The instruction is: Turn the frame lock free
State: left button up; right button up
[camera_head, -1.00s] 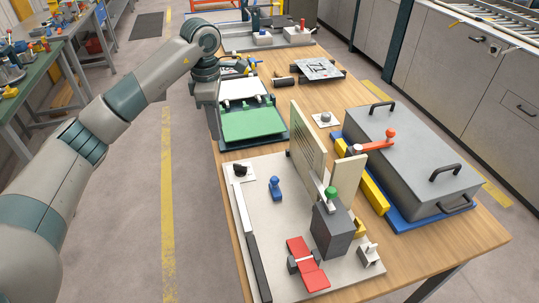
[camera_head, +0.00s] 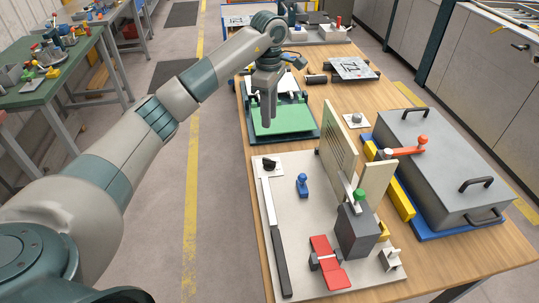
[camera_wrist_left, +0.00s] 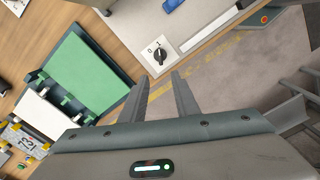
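No part is marked as the frame lock, and I cannot tell which one it is. A black rotary switch (camera_head: 269,163) on a white plate sits at the far left corner of the pale board (camera_head: 300,215). The wrist view shows this switch (camera_wrist_left: 158,54) close beyond the fingertips. A green panel (camera_head: 290,122) lies in a dark frame behind that board. My left gripper (camera_head: 269,122) points down in front of the green panel's left part. In the wrist view its two fingers (camera_wrist_left: 161,77) are apart with nothing between them. My right gripper is not in view.
The pale board carries a long dark-handled lever (camera_head: 281,262), a blue knob (camera_head: 302,184), a red clamp (camera_head: 328,262), an upright cream plate (camera_head: 337,155) and a grey block with a green knob (camera_head: 360,194). A grey lidded box (camera_head: 445,165) with an orange lever (camera_head: 407,148) stands right.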

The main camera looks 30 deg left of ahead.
aim_at(269, 159)
pick_arm(q)
notch_tip(269, 159, down, 15)
jog(key=p, duration=0.5)
jog(key=shift+f, duration=0.1)
jog(key=shift+f+p, duration=0.4)
jog(key=shift+f, duration=0.4)
grip_shut()
